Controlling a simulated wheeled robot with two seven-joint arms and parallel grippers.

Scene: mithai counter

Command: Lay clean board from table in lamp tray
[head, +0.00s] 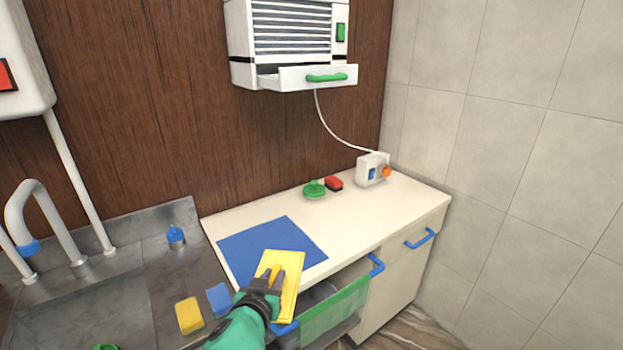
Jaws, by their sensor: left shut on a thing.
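My left gripper (273,283) reaches in from the bottom and is shut on a yellow board (288,264). The board is tilted and appears to be over the front part of a blue mat (262,241) on the white table. I cannot tell whether the board touches the mat. A white wall unit with dark slats (292,28) hangs above the table at the top. Its tray (290,78), with a green handle (327,77), sticks out at the bottom and is probably the lamp tray. The inside of the tray is mostly hidden. My right gripper is not in view.
On the table (385,213) stand a green knobbed thing (314,188), a red block (334,183) and a white box (372,168). An open drawer with a green front (335,312) juts below. A steel sink (80,308) with yellow (189,315) and blue (219,298) blocks is left.

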